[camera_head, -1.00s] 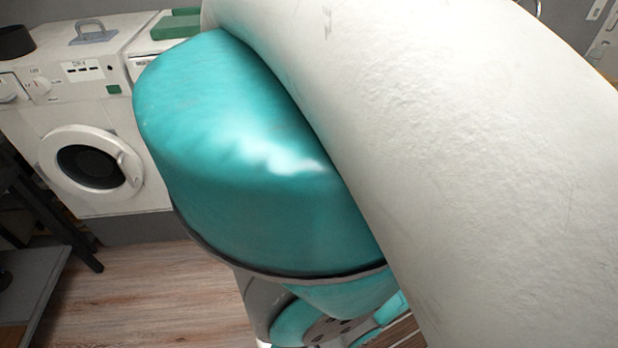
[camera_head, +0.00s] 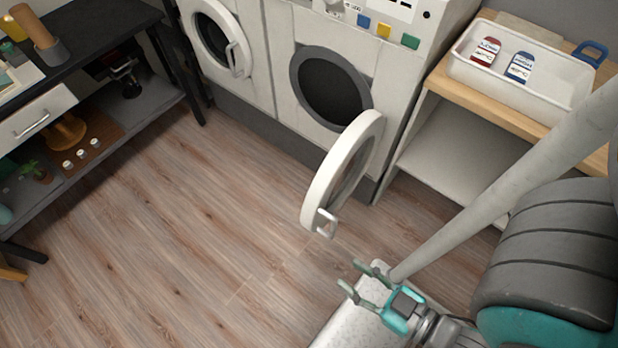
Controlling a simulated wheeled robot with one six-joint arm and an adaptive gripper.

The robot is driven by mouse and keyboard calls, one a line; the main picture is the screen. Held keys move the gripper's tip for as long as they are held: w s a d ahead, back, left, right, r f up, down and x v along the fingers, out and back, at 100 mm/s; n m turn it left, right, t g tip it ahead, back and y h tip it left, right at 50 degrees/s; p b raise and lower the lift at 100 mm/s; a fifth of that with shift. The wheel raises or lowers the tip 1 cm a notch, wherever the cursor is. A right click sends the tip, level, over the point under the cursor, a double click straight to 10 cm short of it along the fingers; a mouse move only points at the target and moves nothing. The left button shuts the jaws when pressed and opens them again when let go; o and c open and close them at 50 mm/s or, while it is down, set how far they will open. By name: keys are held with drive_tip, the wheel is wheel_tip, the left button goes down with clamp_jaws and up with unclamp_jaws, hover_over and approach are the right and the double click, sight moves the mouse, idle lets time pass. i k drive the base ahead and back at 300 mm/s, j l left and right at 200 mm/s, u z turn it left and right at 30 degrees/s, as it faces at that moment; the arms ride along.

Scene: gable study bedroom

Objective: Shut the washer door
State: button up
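The washer (camera_head: 352,41) stands against the back wall, right of a second front-loading machine. Its round white door (camera_head: 343,172) is swung wide open to the right side and out over the floor, with the dark drum opening (camera_head: 331,88) showing behind it. A light grey handle (camera_head: 325,223) sits at the door's lower free edge. My gripper (camera_head: 348,275) is in front of the door, a little below and right of the handle in the picture. Its two fingers are spread with nothing between them, and it appears apart from the door.
The second machine (camera_head: 219,39) has its door closed. Right of the washer stands a wooden-topped shelf unit (camera_head: 438,80) bearing a white tub (camera_head: 465,73) with two labelled containers. A dark workbench (camera_head: 95,38) stands at left. The wood floor (camera_head: 180,215) between is clear.

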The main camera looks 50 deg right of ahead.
sight(342, 169)
drive_tip(key=k+l+z, duration=0.2)
drive_tip(key=l, duration=0.2)
drive_tip(key=k+l+z, duration=0.25)
drive_tip(key=l, duration=0.15)
drive_tip(key=k+l+u, duration=0.1)
drive_tip(key=k+u, duration=0.4)
drive_tip(key=k, duration=0.05)
